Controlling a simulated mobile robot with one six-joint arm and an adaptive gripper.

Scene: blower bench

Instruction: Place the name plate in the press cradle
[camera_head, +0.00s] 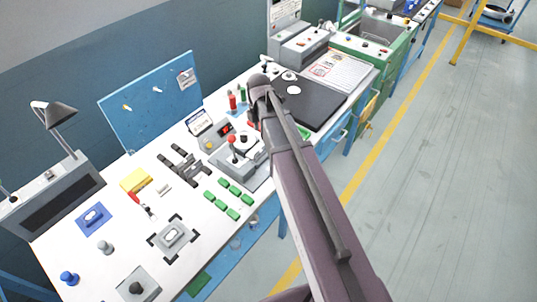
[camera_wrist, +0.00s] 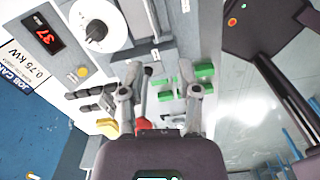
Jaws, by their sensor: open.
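My gripper (camera_wrist: 159,70) is open in the wrist view, its two fingers apart above the bench with nothing visible gripped. In the head view my arm hides part of the bench around the press. A grey press unit (camera_head: 257,168) with a red-knobbed lever (camera_head: 231,140) stands at the middle of the bench. Its cradle cannot be clearly made out. A small pale grey piece (camera_head: 165,189) lies beside the yellow block; I cannot tell whether it is the name plate.
Several green blocks (camera_head: 223,182) lie in front of the press. Black fixtures (camera_head: 185,165), a yellow block (camera_head: 135,180) and a grey corner-marked fixture (camera_head: 172,235) stand to its left. A red-digit display (camera_wrist: 43,34) and a job card (camera_wrist: 25,62) are near my gripper. A dark mat (camera_head: 318,100) lies right.

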